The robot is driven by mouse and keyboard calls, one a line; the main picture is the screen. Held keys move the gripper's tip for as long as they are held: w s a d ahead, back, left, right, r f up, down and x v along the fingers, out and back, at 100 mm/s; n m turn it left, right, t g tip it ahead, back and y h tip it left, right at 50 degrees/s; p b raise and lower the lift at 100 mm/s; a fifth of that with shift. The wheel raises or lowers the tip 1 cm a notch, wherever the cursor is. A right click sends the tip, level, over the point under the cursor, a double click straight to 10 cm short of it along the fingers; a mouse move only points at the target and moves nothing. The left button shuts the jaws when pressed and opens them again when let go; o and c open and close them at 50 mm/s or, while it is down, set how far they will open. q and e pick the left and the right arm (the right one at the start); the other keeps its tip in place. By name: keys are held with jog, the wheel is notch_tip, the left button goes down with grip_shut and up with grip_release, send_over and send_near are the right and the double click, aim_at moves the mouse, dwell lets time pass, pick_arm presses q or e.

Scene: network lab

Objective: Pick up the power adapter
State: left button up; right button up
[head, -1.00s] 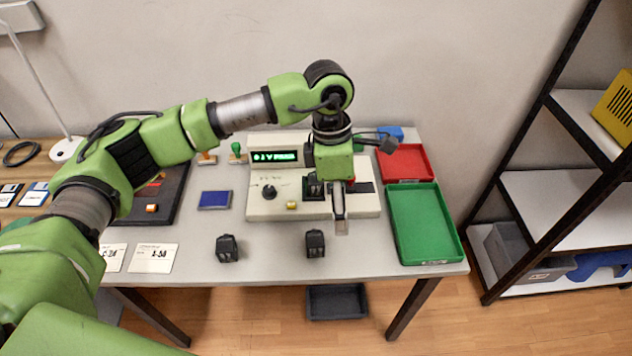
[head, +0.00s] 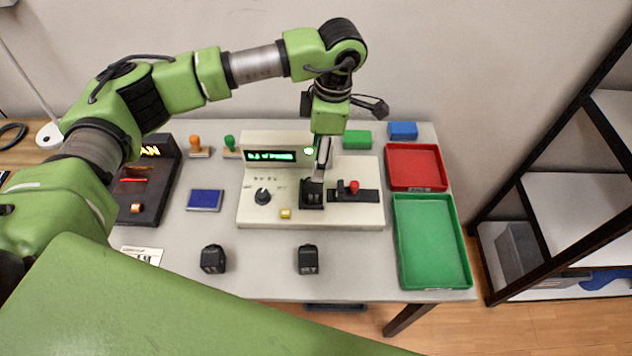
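A black power adapter (head: 312,194) stands in the dark socket of the cream tester (head: 262,215). Two similar black adapters, one left (head: 213,259) and one right (head: 307,259), stand on the table in front. My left gripper (head: 319,172) points down over the tester, its grey finger ends at the top of the adapter in the socket. The fingers are seen edge-on and overlap, so I cannot tell whether they are open, or touch or grip the adapter. My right gripper is not in view.
A red tray (head: 417,186) and a green tray (head: 432,282) lie empty at the table's right. The tester has a lit green display (head: 270,156), a knob (head: 262,196) and a red-knobbed slider (head: 354,187). A blue pad (head: 205,200) lies left. Dark shelving (head: 560,200) stands right.

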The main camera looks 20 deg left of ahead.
pick_arm(q)
send_over(315, 183)
jog(key=f, duration=0.4)
jog(key=shift+w+f+p, duration=0.15)
jog(key=shift+w+p, duration=0.05)
jog(key=shift+p, duration=0.2)
jog(key=shift+w+f, duration=0.1)
jog(key=shift+f, duration=0.45)
jog(key=f, duration=0.1)
jog(key=f+p, duration=0.1)
jog(key=f, duration=0.1)
jog(key=f+p, duration=0.1)
jog(key=shift+s+a+f, duration=0.1)
jog(key=shift+s+f, duration=0.05)
jog(key=shift+s, duration=0.2)
jog(key=shift+f, duration=0.3)
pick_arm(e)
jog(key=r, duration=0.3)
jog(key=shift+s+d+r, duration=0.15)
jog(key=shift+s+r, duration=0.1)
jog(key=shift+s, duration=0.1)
pick_arm(q)
jog(key=shift+c, duration=1.1)
jog(key=c, duration=1.2)
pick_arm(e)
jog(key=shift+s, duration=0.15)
pick_arm(q)
jog(key=shift+w, duration=0.1)
